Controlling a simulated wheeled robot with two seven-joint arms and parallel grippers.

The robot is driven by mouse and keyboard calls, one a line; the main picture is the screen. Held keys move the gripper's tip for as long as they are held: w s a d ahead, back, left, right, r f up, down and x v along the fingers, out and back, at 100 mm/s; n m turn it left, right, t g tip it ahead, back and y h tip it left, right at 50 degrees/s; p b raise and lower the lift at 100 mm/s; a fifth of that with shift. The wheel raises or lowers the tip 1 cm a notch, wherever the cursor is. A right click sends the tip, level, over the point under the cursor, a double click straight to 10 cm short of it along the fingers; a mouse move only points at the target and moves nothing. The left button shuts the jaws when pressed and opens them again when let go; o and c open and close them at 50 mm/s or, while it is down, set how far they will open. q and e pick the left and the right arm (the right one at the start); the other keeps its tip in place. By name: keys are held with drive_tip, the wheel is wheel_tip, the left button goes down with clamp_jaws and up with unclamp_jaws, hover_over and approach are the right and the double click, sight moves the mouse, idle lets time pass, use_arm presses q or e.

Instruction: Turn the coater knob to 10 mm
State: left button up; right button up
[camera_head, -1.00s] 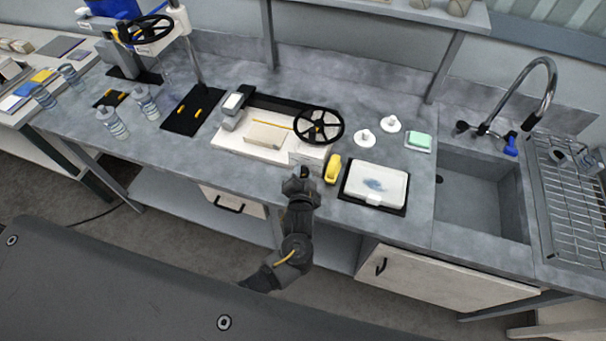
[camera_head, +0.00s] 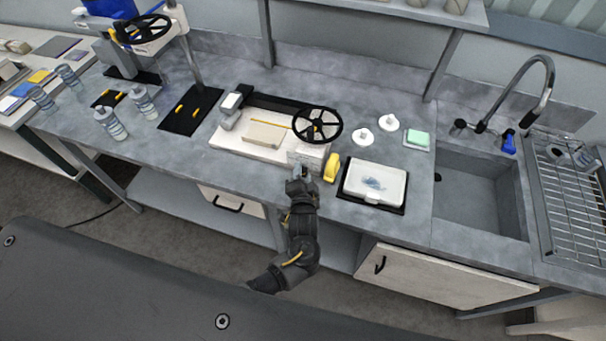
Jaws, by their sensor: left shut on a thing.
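The coater (camera_head: 232,140) is a low white machine with a black rail along its back, standing on the grey bench. A black spoked handwheel (camera_head: 317,125) sits at its right end. My left gripper (camera_head: 299,172) is at the front right corner of the coater, below the handwheel in the picture. It is shut on a small part there, which looks like the coater knob; the fingers hide most of it. The scale and its reading are too small to make out. My right gripper is not in view.
A yellow object (camera_head: 331,168) stands close to the right of my gripper. A white box on a black tray (camera_head: 375,184) lies further right, before the sink (camera_head: 480,200). A second black handwheel (camera_head: 144,29) and bottles (camera_head: 110,124) are at the left.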

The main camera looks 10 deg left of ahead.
use_arm(q)
drive_tip(key=o, duration=1)
drive_tip(key=shift+s, duration=0.1)
drive_tip(key=v, duration=1)
drive_tip(key=shift+s, duration=0.3)
drive_tip(key=shift+d, duration=0.15)
